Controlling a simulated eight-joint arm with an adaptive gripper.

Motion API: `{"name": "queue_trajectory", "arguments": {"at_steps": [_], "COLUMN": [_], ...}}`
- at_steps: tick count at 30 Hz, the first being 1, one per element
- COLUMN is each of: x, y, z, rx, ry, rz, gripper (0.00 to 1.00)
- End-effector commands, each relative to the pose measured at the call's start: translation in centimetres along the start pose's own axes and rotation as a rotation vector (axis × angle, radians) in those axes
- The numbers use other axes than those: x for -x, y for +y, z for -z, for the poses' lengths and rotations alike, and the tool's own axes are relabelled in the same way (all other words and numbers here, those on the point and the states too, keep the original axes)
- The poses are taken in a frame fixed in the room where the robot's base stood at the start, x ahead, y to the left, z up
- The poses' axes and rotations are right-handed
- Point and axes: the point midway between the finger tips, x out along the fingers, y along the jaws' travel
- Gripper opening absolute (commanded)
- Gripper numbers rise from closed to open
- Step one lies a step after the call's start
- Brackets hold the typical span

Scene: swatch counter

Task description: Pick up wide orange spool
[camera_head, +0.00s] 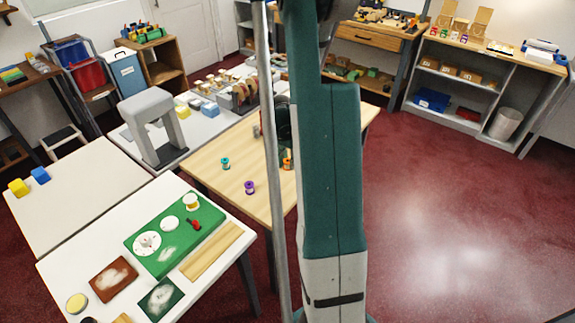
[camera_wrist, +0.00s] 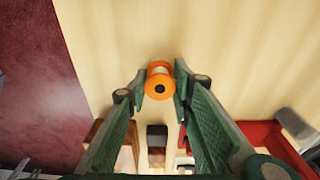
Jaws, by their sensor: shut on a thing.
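The wide orange spool (camera_wrist: 159,82) is between the fingertips of my gripper (camera_wrist: 160,80) in the wrist view, with its round end and dark centre hole facing the camera. My gripper is shut on it. In the head view, part of the orange spool (camera_head: 287,162) shows at the edge of my arm, over the light wooden table (camera_head: 212,182). The arm hides the rest of it and most of my gripper. I cannot tell whether the spool touches the tabletop.
A teal spool (camera_head: 225,163) and a purple spool (camera_head: 249,187) stand on the wooden table, to the left of the orange one. A white table with a green mat (camera_head: 181,252) is at the front left. A grey arch-shaped stand (camera_head: 150,105) is behind it.

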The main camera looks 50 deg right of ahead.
Motion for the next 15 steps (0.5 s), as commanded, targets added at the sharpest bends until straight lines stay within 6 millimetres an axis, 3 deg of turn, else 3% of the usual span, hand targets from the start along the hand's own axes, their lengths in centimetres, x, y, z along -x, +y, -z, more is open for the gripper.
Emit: {"name": "queue_trajectory", "arguments": {"at_steps": [8, 15], "x": [0.4, 2.4], "y": [0.0, 0.0], "z": [0.1, 0.2], "rx": [0.000, 0.000], "ry": [0.000, 0.000], "rz": [0.000, 0.000], "gripper": [0.15, 0.15]}}
